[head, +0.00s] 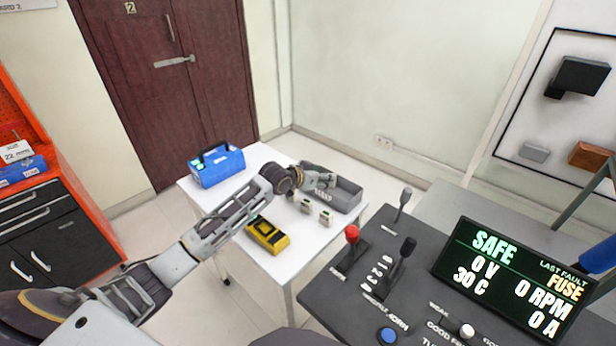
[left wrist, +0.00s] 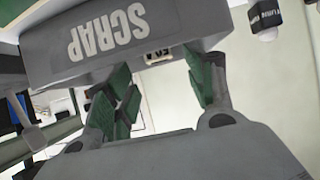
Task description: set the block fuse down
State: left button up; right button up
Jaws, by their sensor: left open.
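The grey scrap bin (head: 345,200) stands on the white table, its SCRAP wall large and upside down in the left wrist view (left wrist: 85,65). My left gripper (head: 322,180) is at the bin's far left end, fingers apart. In the left wrist view, a small pale labelled piece, likely a block fuse (left wrist: 158,56), shows past the bin's rim between the green-padded fingers (left wrist: 165,90). Most of it is hidden, and I cannot tell whether it touches a pad. Two small pale blocks (head: 306,206) (head: 326,216) stand on the table in front of the bin. My right gripper is not seen.
A yellow meter (head: 268,235) and a blue case (head: 217,167) are on the white table (head: 262,158). The dark control console (head: 350,290) with levers and a display (head: 510,280) reading SAFE stands close at the right. An orange cabinet (head: 60,190) is at left.

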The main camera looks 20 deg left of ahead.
pick_arm(q)
jog(key=v, duration=0.8)
jog(key=shift+p, duration=0.3)
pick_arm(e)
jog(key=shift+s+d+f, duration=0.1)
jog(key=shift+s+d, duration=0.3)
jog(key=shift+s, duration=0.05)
